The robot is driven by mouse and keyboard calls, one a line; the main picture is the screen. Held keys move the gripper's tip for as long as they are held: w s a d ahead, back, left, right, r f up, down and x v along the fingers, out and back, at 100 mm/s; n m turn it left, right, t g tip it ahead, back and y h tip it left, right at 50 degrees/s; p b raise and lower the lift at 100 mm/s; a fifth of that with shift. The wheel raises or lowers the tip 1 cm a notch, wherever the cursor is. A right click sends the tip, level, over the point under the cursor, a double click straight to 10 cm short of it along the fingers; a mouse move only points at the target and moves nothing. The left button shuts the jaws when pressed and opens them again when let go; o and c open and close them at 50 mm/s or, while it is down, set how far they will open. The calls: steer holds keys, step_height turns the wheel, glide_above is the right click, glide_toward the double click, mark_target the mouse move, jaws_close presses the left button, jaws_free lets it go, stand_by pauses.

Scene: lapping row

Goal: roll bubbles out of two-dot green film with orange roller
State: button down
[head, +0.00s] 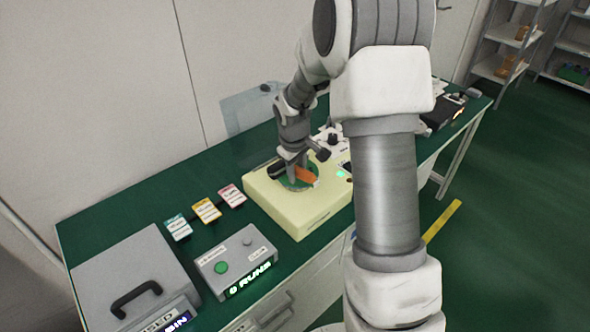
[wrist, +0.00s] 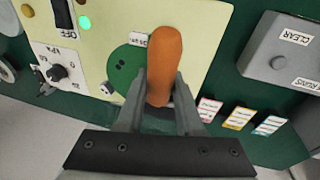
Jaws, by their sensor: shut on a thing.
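My gripper (head: 294,158) is shut on the orange roller (wrist: 164,50), whose rounded body points away between the two fingers in the wrist view. The roller also shows as an orange piece (head: 307,175) under the gripper in the head view. The two-dot green film (wrist: 120,66) is a round green patch on the cream machine (wrist: 200,16). The roller and fingers cover the film's right part. I cannot tell whether the roller touches the film. No bubbles can be made out.
The cream machine (head: 299,223) stands on a green bench, with a lit green light (wrist: 84,22) and a knob panel (wrist: 57,72). Several coloured cards (head: 206,210), a grey box with a green button (head: 222,267) and a grey handled case (head: 132,280) stand to the left.

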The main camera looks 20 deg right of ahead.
mark_target(311, 177)
steer(key=shift+s+d, duration=0.1)
steer(key=shift+s+d, duration=0.25)
steer(key=shift+s, duration=0.45)
steer(key=shift+f, duration=0.1)
steer(key=shift+s+d+f, duration=0.1)
steer(key=shift+s+d, duration=0.1)
steer(key=shift+s, duration=0.25)
steer(key=shift+s+d, duration=0.2)
steer(key=shift+s, duration=0.25)
steer(key=shift+s, duration=0.1)
steer(key=shift+s+d, duration=0.3)
steer(key=shift+s, duration=0.4)
steer(key=shift+w+r+p, duration=0.1)
steer(key=shift+r+p, duration=2.95)
steer(key=shift+r, duration=1.1)
